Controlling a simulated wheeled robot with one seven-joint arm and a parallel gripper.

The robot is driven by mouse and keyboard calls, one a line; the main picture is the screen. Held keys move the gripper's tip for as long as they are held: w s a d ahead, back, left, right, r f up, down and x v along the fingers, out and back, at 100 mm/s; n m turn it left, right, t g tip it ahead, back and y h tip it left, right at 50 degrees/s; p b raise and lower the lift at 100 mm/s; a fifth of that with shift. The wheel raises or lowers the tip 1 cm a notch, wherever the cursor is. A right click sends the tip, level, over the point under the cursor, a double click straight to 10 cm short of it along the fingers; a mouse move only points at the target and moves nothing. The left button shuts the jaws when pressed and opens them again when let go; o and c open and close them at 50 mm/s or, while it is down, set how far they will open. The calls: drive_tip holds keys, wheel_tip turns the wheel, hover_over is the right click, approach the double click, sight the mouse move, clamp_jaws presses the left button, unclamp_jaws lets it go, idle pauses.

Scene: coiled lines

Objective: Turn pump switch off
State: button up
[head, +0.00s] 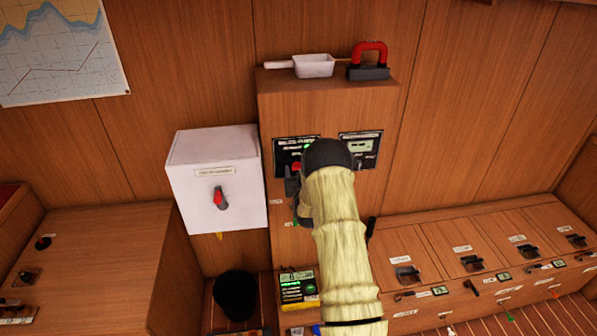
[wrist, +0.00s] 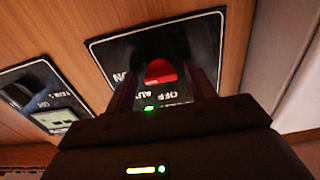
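A black switch panel (head: 290,143) with white lettering and a green light is on the front of the wooden cabinet. In the wrist view this panel (wrist: 105,48) appears upside down, with "ON" and "OFF" lettering partly readable. Its red switch knob (wrist: 160,71) sits between the two fingers of my gripper (wrist: 163,84). The fingers are apart, with a gap showing on each side of the knob. In the head view my arm covers much of the gripper and part of the panel. The knob's exact setting is hard to tell.
A second panel with a display (head: 361,147) is to the right of the switch panel. A white box (head: 187,157) with a red-and-black switch stands out on the left. A white scoop (head: 314,66) and a red-handled object (head: 369,58) lie on the cabinet top.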

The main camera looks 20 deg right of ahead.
drive_tip(key=c, duration=0.8)
drive_tip(key=shift+c, duration=0.2)
drive_tip(key=shift+f+n+b, duration=0.1)
drive_tip(key=shift+n+b, duration=0.3)
drive_tip(key=shift+b, duration=0.3)
drive_tip(key=shift+n+b, duration=8.6)
drive_tip(key=shift+b, duration=1.45)
